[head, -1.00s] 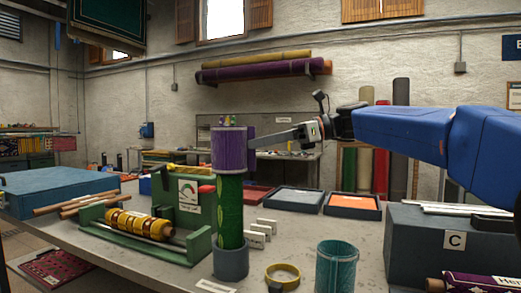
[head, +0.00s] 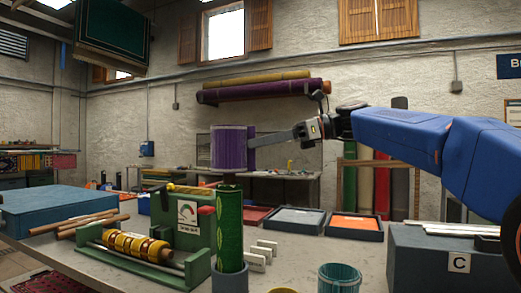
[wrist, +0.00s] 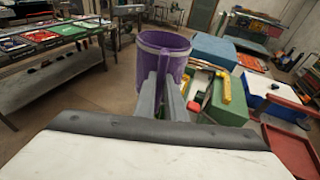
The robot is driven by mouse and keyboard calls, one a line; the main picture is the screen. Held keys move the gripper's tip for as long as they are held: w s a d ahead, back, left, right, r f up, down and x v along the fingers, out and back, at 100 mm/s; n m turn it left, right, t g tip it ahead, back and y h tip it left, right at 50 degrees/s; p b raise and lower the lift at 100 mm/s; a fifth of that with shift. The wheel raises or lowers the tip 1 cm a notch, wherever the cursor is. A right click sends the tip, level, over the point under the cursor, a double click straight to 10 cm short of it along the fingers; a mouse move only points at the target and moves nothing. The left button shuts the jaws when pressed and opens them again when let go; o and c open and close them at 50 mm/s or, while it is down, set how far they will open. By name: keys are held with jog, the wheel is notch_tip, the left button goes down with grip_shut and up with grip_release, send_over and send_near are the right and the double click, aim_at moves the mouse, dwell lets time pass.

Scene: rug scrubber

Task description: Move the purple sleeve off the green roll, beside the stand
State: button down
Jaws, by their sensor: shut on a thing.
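The purple sleeve (head: 228,149) hangs upright in the air straight above the green roll (head: 229,235) in the head view. A small gap with a dark strip shows between the sleeve's lower rim and the roll's top. The roll stands upright in a grey round stand (head: 230,281). My gripper (head: 256,142) reaches in from the right and is shut on the sleeve's side tab. In the wrist view the sleeve (wrist: 160,60) shows ahead, with its open top and pale band, and my gripper's fingers (wrist: 165,98) close on the tab. The roll is hidden there.
A green winder with a yellow roll (head: 133,246) is left of the stand. Small white cards (head: 258,257) and a teal cup (head: 339,277) are to its right. Trays with grey (head: 292,221) and orange (head: 354,224) insides lie behind. A grey box marked C is right.

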jog(key=shift+r, duration=1.85)
